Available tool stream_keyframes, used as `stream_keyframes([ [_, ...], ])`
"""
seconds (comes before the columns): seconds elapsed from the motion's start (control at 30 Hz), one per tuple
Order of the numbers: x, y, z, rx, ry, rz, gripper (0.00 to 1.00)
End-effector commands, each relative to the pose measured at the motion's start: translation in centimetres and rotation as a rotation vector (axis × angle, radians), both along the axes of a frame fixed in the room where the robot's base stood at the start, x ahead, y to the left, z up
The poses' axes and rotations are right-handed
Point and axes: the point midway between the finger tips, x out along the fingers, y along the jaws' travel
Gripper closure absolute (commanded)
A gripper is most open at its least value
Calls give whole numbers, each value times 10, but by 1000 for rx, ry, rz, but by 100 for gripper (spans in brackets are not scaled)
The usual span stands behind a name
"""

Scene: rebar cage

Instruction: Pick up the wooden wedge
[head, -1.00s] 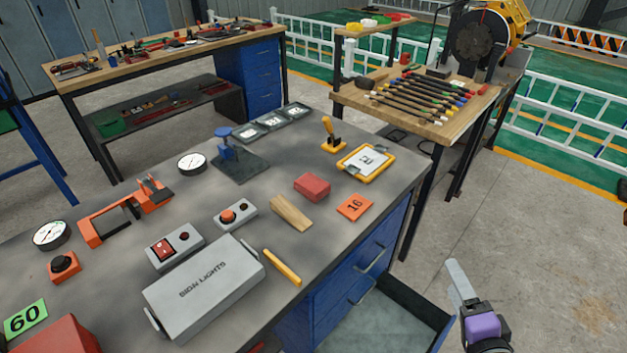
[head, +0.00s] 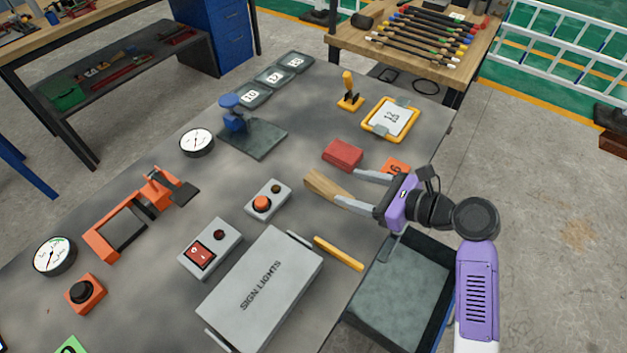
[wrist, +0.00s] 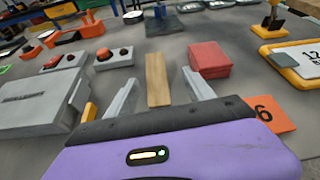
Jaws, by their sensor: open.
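The wooden wedge (head: 325,186) is a tan, tapered block lying on the grey bench top, left of the orange number card. My gripper (head: 354,188) reaches in from the right in the head view, its two grey fingers open towards the wedge. One finger overlaps the wedge's near end there; I cannot tell if it touches. In the wrist view the wedge (wrist: 157,80) lies ahead, lengthwise between the spread fingertips (wrist: 157,80), with bare bench on both sides. Nothing is held.
A red block (head: 343,154) lies close behind the far finger. An orange number card (head: 397,166) is partly hidden by my gripper. A yellow bar (head: 338,253) and a grey sign-lights box (head: 262,285) lie nearer. An open drawer (head: 400,285) is below my arm.

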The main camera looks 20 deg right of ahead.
Motion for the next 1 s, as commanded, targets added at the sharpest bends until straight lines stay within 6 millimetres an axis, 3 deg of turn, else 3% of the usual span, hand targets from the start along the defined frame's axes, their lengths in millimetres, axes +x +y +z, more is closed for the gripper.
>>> stream_keyframes([
  [0.17, -1, 5, -3, 56, 48, -11, 38],
  [0.8, 52, 44, -30, 59, 49, -17, 38],
  [1.0, 56, 46, -32, 59, 49, -17, 38],
])
